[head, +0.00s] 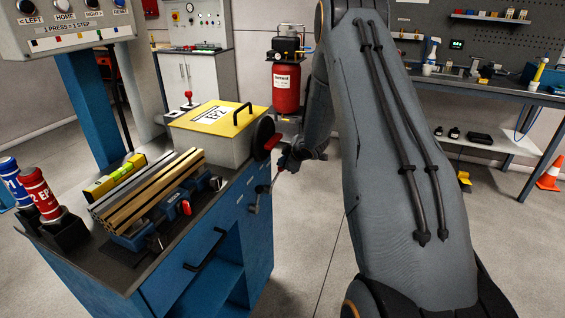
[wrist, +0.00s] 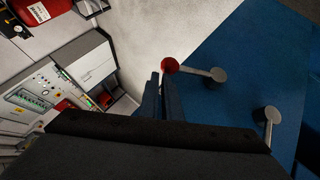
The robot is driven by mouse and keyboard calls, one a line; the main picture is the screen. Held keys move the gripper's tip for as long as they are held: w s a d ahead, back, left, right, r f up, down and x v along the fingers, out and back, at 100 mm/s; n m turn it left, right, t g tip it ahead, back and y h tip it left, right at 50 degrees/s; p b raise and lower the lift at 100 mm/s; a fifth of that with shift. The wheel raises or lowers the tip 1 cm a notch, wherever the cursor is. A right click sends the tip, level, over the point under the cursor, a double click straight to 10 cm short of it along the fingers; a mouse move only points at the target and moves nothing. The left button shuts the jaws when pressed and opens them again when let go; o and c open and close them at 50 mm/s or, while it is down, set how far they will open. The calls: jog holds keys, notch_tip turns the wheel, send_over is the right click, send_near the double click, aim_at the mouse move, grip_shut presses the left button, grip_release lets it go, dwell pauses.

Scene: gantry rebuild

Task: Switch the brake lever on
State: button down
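A lever with a red ball knob (wrist: 169,65) and a grey arm stands out from the blue cabinet side in the wrist view. I take it for the brake lever; no label shows. A second grey lever end or peg (wrist: 272,113) is to its right. In the head view, a small lever (head: 262,190) shows on the cabinet's right side, below my gripper (head: 288,160). In the wrist view, my gripper's dark fingers (wrist: 163,82) lie close together, with the red knob right at their tips. Whether they grip it is not clear.
A black handwheel with a red handle (head: 273,142) is close beside my gripper. The blue workbench (head: 205,262) carries a yellow-lidded box (head: 240,125), wooden strips and a red-knobbed joystick (head: 188,98). A red tank (head: 286,88) stands behind. Floor right of the bench is open.

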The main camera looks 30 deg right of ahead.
jog(key=shift+d+f, duration=0.1)
jog(key=shift+f, duration=0.05)
jog(key=v, duration=0.8)
jog(key=shift+b, duration=0.45)
jog(key=shift+w, duration=0.1)
jog(key=s+a+r+m+g, duration=0.2)
jog(key=s+a, duration=0.5)
jog(key=s, duration=0.4)
jog(key=s+a+r+m+g, duration=0.2)
jog(key=s+a+m+g, duration=0.2)
jog(key=s+a, duration=0.3)
jog(key=s+a+r+m+g, duration=0.2)
jog(key=s+a, duration=0.5)
jog(key=s, duration=1)
jog(key=m+g, duration=0.1)
jog(key=m, duration=0.1)
jog(key=shift+a+r+m+h, duration=0.25)
jog(key=shift+a+m+h, duration=0.15)
jog(key=shift+s, duration=0.1)
